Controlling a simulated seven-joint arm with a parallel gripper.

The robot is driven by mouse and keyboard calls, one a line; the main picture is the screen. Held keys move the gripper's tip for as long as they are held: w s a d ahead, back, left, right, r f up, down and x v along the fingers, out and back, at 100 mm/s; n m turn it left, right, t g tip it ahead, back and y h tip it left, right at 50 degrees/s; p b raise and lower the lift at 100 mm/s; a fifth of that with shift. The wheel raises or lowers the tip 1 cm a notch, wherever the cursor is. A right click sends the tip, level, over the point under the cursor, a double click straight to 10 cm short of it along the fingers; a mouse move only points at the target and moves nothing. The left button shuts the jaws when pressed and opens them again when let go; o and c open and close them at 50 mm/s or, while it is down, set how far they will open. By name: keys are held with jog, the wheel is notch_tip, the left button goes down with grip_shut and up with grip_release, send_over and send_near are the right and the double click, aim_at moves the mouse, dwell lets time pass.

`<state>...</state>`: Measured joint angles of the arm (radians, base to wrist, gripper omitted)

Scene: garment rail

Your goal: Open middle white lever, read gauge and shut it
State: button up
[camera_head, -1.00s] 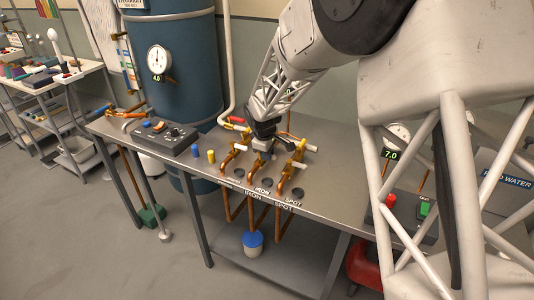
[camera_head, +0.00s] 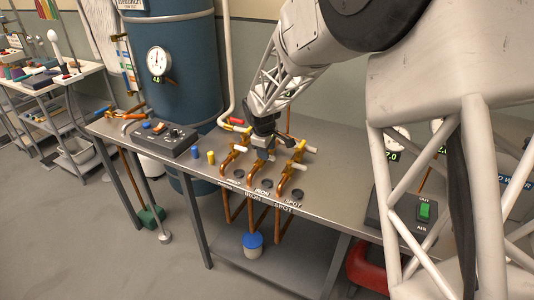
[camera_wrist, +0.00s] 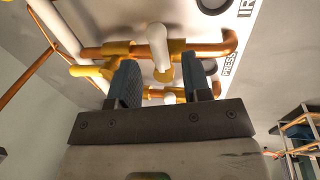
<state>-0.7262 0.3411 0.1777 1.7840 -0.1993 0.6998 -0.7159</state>
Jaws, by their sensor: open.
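The middle white lever (camera_wrist: 158,48) stands across its copper pipe (camera_wrist: 205,46) in the wrist view, between my open fingers. I cannot tell whether either finger touches it. In the head view my gripper (camera_head: 262,143) is over the middle valve and hides most of it. The left white lever (camera_head: 238,147) and the right white lever (camera_head: 308,149) also lie across their pipes. The boiler gauge (camera_head: 159,62) has a small green readout too blurred to read surely. Another gauge (camera_head: 290,86) behind the valves is mostly hidden by my arm.
A grey switch box (camera_head: 165,140), a blue peg (camera_head: 195,153) and a yellow peg (camera_head: 211,157) are left of the valves on the steel bench (camera_head: 330,150). A box with a green button (camera_head: 425,210) is at right. The bench's front strip is mostly clear.

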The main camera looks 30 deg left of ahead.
jog(key=r, duration=0.2)
jog(key=s+r, duration=0.1)
jog(key=r, duration=0.2)
jog(key=shift+r, duration=0.25)
dwell(0.3)
jog(key=s+d+r+m, duration=0.3)
jog(key=d+r, duration=0.2)
jog(key=d, duration=0.6)
jog(key=s+d+r+m, duration=0.3)
jog(key=d+r, duration=0.1)
jog(key=d, duration=0.8)
jog(key=s+d+r+m, duration=0.3)
jog(key=d+r, duration=0.2)
jog(key=d, duration=0.6)
jog(key=s+d+m, duration=0.4)
jog(key=s+d, duration=0.6)
jog(key=s, duration=0.2)
jog(key=s+d+f+m, duration=0.1)
jog(key=s+d+m, duration=0.4)
jog(key=s+d, duration=0.6)
jog(key=shift+s+f, duration=0.15)
jog(key=shift+s, duration=1)
